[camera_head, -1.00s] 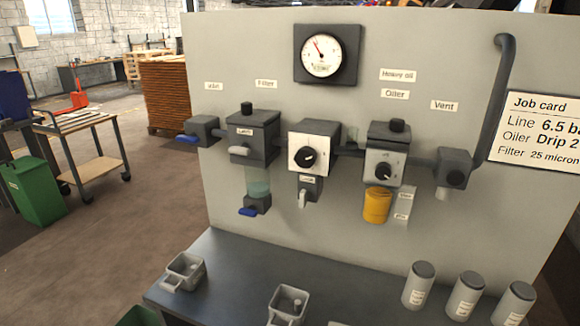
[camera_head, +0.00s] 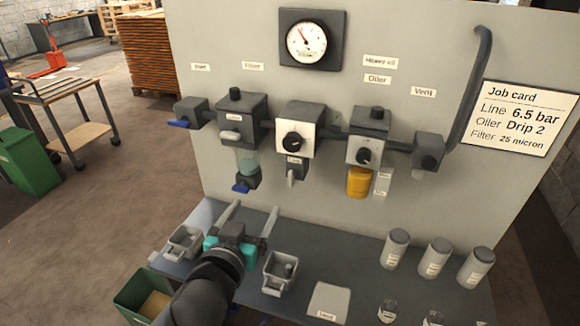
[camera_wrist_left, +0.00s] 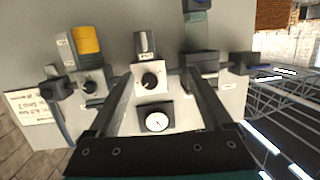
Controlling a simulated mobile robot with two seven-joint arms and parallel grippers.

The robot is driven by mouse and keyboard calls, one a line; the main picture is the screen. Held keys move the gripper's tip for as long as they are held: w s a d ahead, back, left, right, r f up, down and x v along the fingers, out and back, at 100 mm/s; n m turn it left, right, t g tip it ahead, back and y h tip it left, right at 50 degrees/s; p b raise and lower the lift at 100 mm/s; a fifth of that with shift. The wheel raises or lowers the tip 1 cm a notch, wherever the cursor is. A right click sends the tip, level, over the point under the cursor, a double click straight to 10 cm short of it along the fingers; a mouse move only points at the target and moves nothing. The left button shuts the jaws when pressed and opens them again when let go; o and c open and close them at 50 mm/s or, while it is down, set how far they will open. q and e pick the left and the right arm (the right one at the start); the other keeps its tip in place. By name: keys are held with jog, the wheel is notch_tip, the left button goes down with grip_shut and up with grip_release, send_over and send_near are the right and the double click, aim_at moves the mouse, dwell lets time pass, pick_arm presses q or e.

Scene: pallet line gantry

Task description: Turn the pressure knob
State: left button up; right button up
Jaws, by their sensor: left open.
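The pressure knob (camera_head: 293,142) is a black round knob on the white-faced regulator block in the middle of the panel row. The pressure gauge (camera_head: 306,41) hangs above it, its red needle pointing to the upper left. My left gripper (camera_head: 256,207) is open and empty over the bench, its fingers pointing at the panel, below and left of the knob and apart from it. In the left wrist view, turned upside down, the knob (camera_wrist_left: 150,80) shows between the two spread fingers, with the gauge (camera_wrist_left: 155,117) nearer the palm. My right gripper is not in view.
The oiler knob (camera_head: 363,156) and yellow cup (camera_head: 359,182) are right of the regulator; the filter (camera_head: 243,120) is left. Trays (camera_head: 280,273), canisters (camera_head: 436,258) and small parts stand on the bench (camera_head: 335,248). A job card (camera_head: 521,117) reads Line 6.5 bar.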

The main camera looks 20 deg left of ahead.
pick_arm(q)
notch_tip(320, 180, up, 4)
jog(key=w+d+t+h, duration=0.1)
jog(key=w+t+h, duration=0.1)
jog(key=m+p, duration=0.1)
jog(key=p, duration=0.1)
send_near(290, 146)
jog(key=w, duration=0.7)
jog(key=shift+w+d, duration=0.25)
jog(key=shift+w+f, duration=0.1)
jog(key=shift+w, duration=0.95)
jog(key=shift+c, duration=0.3)
grip_shut()
